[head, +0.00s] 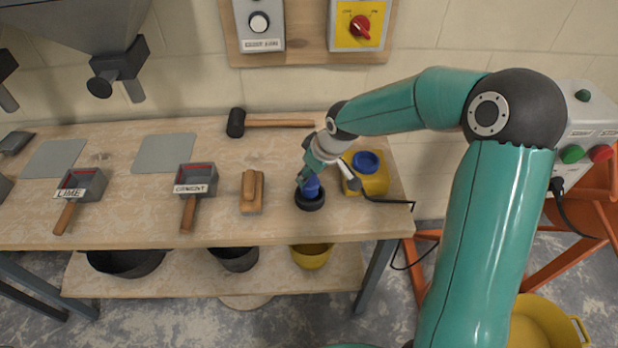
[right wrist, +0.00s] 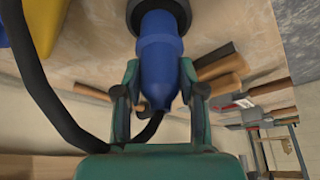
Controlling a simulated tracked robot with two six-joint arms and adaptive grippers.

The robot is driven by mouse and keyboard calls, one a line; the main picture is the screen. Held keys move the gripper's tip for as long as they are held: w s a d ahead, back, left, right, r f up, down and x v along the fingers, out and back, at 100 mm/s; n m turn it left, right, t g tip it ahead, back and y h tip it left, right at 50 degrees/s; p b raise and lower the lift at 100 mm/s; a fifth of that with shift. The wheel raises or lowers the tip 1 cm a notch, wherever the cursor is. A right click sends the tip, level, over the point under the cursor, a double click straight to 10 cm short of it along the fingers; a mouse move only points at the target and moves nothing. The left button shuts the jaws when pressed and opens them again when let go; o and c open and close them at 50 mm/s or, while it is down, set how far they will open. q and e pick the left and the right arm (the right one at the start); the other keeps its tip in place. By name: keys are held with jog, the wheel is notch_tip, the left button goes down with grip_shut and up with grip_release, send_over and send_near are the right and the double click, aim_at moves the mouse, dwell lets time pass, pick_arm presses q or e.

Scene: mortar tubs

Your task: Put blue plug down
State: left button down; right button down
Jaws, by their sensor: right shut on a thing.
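The blue plug (head: 312,187) is upright near the right end of the workbench, between the fingers of my right gripper (head: 309,178). Its lower end meets a black round piece (head: 310,203) on the bench top; I cannot tell whether it is seated in it. In the right wrist view the blue plug (right wrist: 160,55) lies between both fingers of the right gripper (right wrist: 159,75), which is shut on it. The black round piece (right wrist: 184,12) surrounds the plug's far end there. My left gripper is not in view.
A wooden float (head: 252,191) lies to the left, and a black mallet (head: 237,123) lies behind. A black cable (head: 388,201) runs over the bench's right edge. Scoops labelled LIME (head: 86,184) and CEMENT (head: 197,181) lie further left.

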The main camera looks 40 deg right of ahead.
jog(key=shift+f, duration=1.15)
jog(key=shift+f, duration=0.1)
jog(key=c, duration=0.7)
grip_release()
jog(key=shift+s+d+r, duration=0.1)
jog(key=shift+r, duration=0.45)
jog(key=v, duration=1.1)
jog(key=shift+s, duration=0.2)
